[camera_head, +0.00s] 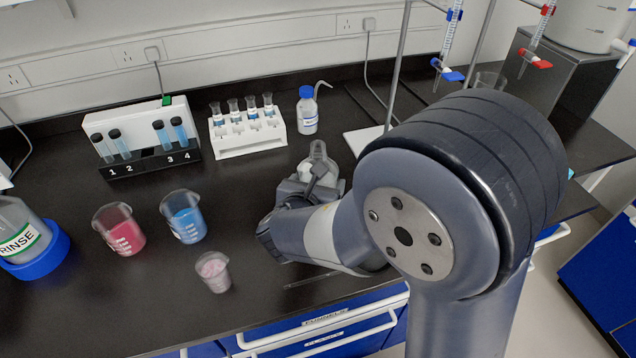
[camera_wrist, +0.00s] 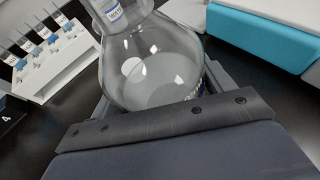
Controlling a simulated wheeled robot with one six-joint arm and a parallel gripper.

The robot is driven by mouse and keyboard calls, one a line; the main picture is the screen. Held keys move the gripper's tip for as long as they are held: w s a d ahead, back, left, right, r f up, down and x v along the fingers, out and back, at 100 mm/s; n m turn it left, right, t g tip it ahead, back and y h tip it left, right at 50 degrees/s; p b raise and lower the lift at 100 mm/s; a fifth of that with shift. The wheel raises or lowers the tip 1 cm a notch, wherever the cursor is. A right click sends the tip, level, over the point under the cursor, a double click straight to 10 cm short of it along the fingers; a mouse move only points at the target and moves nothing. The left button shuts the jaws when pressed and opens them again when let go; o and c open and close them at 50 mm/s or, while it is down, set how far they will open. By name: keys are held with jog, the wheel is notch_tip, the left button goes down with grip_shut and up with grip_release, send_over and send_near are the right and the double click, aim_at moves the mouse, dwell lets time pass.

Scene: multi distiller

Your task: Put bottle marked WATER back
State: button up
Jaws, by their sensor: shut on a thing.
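My gripper (camera_head: 308,190) is shut on a clear round glass flask (camera_head: 319,158), which stands upright over the dark bench. In the wrist view the flask (camera_wrist: 155,70) fills the space between the jaws and holds clear liquid. A small blue-white marking shows at its right side, too small to read. A white wash bottle (camera_head: 307,112) with a blue cap and bent spout stands just behind the flask, apart from my gripper. In the wrist view a small label (camera_wrist: 114,14) shows at the flask's neck, only partly legible. The flask's base is hidden by my gripper.
A white rack of tubes (camera_head: 247,147) stands left of the wash bottle, beside a numbered black cuvette stand (camera_head: 150,163). Red (camera_head: 119,229), blue (camera_head: 184,216) and pink (camera_head: 213,271) beakers stand at left. A burette stand base (camera_head: 364,139) lies right.

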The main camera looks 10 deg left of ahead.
jog(key=shift+f, duration=0.15)
jog(key=o, duration=1.6)
jog(key=shift+s+r, duration=0.1)
jog(key=shift+r, duration=0.2)
jog(key=v, duration=1.1)
jog(key=shift+s+p, duration=0.35)
jog(key=shift+s, duration=0.05)
